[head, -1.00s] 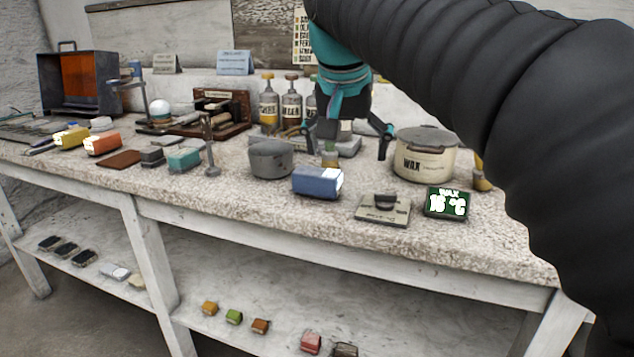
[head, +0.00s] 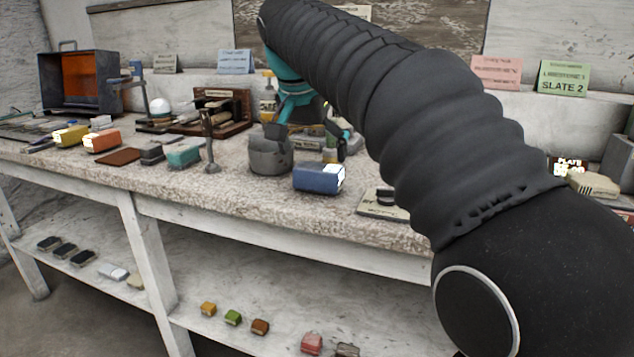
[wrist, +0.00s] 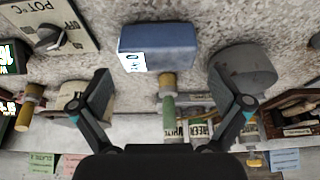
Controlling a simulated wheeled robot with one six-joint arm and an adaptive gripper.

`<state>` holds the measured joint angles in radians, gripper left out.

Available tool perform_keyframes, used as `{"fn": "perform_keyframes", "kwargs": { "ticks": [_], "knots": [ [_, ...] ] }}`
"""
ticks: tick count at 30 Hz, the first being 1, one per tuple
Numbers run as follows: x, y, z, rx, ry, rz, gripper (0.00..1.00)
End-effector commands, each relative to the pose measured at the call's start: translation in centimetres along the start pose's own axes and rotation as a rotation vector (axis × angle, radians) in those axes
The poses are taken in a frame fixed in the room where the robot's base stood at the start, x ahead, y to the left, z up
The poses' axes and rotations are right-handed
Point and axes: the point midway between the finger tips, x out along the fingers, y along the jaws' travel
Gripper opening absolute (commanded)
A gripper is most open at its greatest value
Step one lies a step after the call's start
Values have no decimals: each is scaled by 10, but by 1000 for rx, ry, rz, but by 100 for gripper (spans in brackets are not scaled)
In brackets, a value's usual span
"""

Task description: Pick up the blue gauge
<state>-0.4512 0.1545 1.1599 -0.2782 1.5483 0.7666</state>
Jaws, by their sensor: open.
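The blue gauge (head: 318,178) is a blue block with a white face at its right end, on the table near the front edge. In the wrist view the blue gauge (wrist: 158,40) lies ahead of and between my open fingers, with its white printed label at the lower left. My gripper (head: 306,140) is behind the gauge in the head view, partly hidden by my arm. In the wrist view my gripper (wrist: 160,88) is spread wide and empty, apart from the gauge.
A grey round pot (head: 270,152) stands just left of the gauge, near a fingertip; it also shows in the wrist view (wrist: 243,70). A small green, brown-topped item (wrist: 168,98) stands between the fingers. A plate with a dark knob (wrist: 48,38) lies on the gauge's other side.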

Motion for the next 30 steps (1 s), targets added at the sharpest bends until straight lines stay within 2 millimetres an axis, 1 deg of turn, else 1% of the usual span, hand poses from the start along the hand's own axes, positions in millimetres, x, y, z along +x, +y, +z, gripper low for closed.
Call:
{"fn": "perform_keyframes", "kwargs": {
  "ticks": [5,12,15,18,24,25,26,27,29,30],
  "knots": [
    [10,1,0,1,0,0,100],
    [43,2,1,1,-1,1,100],
    [52,2,0,1,0,-1,100],
    [56,2,0,1,0,-1,100],
    [56,2,0,1,0,-1,100],
    [56,2,0,1,0,-1,95],
    [56,2,0,1,1,-1,88],
    [56,2,0,1,1,-1,78],
    [56,2,0,1,1,-1,62],
    [56,2,0,1,1,-1,52]
  ]
}}
